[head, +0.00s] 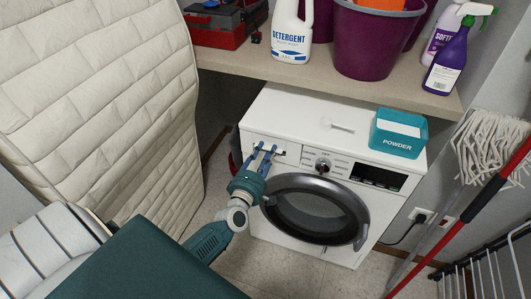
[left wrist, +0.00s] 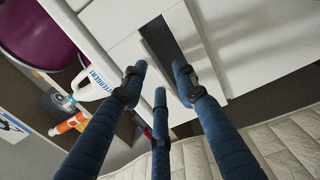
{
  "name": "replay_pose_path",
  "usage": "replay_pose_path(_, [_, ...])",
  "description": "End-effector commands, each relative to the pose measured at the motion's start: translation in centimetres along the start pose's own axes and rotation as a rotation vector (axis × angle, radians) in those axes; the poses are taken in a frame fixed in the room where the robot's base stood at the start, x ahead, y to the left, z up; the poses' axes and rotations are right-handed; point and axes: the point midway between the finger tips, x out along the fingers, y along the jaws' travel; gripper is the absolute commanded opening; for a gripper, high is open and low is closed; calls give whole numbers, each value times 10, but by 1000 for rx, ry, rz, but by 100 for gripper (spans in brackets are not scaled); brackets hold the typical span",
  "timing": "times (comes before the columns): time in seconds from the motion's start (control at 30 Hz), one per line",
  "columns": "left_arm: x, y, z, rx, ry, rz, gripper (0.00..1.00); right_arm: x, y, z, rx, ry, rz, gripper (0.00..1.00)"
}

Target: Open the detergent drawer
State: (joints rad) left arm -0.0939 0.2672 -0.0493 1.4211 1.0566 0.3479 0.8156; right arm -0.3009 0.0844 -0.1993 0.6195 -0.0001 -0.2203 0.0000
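The white washing machine (head: 300,110) stands under the shelf. Its detergent drawer (head: 257,141) is at the upper left of the front and looks closed in the head view. In the left wrist view, the drawer front (left wrist: 128,55) shows beside a dark grip recess (left wrist: 160,45). My left gripper (head: 266,150) is in front of the drawer. Its blue fingers (left wrist: 160,82) are spread around the recess with nothing between them. I cannot tell whether the fingertips touch the drawer. The fingers partly hide the drawer in the head view. My right gripper is not in view.
The round door (head: 315,208) is below the drawer. A powder box (head: 398,134) and a small white scoop (head: 338,125) lie on top. A shelf (head: 300,76) with bottles and buckets overhangs the back. A quilted mattress (head: 110,100) stands left; a mop (head: 490,150) leans right.

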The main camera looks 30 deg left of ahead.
Motion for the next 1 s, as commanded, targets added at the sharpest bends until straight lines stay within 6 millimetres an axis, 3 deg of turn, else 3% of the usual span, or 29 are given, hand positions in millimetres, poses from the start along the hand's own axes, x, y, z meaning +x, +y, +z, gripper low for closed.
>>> replay_pose_path(0.17, [0, 0, 0, 0, 0, 0, 29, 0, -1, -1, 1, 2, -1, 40])
replay_pose_path(0.3, [0, 0, 0, 1, 0, 0, 1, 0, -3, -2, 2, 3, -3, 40])
replay_pose_path(0.63, [-7, 0, 0, 1, 0, -2, 0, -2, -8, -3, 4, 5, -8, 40])
replay_pose_path(1.0, [-98, -1, 0, 2, 0, -6, 0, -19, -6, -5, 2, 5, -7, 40])
